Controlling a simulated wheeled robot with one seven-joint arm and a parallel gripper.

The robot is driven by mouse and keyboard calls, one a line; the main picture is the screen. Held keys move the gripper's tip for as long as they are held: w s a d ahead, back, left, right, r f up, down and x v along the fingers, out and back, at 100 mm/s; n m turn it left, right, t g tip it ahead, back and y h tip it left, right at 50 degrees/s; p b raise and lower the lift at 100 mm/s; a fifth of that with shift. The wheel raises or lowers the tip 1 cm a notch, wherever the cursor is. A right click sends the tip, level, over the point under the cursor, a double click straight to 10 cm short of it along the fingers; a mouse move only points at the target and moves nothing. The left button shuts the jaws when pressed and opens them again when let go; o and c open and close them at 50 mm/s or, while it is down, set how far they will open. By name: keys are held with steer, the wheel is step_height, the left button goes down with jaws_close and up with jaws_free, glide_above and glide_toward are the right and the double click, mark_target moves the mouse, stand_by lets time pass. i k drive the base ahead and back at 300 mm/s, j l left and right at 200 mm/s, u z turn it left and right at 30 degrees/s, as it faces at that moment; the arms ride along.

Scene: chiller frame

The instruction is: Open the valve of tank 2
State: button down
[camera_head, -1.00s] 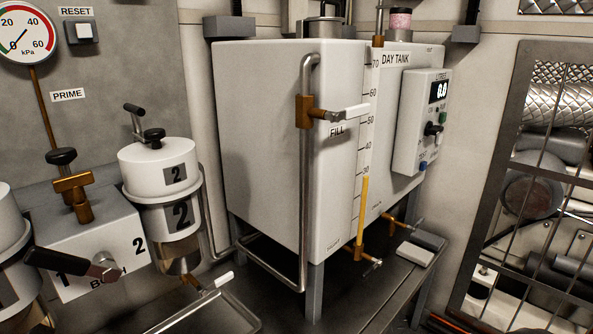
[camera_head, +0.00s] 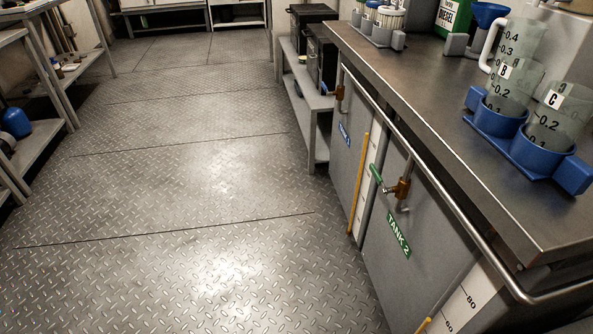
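The tank labelled TANK 2 (camera_head: 398,236) is a grey box under the counter at the right. Its valve (camera_head: 402,188) is a brass body on the tank's front, above the green label. A green lever handle (camera_head: 377,174) reaches up and left from the valve body. A second tank with a blue label (camera_head: 344,134) stands farther back, with its own brass valve (camera_head: 340,93). Its label is too small to read surely. My gripper is not in view.
A dark counter (camera_head: 430,100) with a metal rail (camera_head: 437,172) overhangs the tanks. Measuring jugs B (camera_head: 508,88) and C (camera_head: 552,118) stand in blue holders on it. A shelf unit (camera_head: 313,128) stands beyond the tanks. The diamond-plate floor (camera_head: 200,190) in the middle is clear.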

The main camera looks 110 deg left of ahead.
mark_target(384, 190)
steer(key=u, duration=3.2)
steer(key=i+j+z, duration=0.2)
steer(key=i+j, duration=0.15)
steer(key=i, duration=0.2)
steer(key=i+j+z, duration=0.15)
steer(key=i+j, duration=0.25)
steer(key=i+l, duration=0.05)
steer(key=i, duration=0.05)
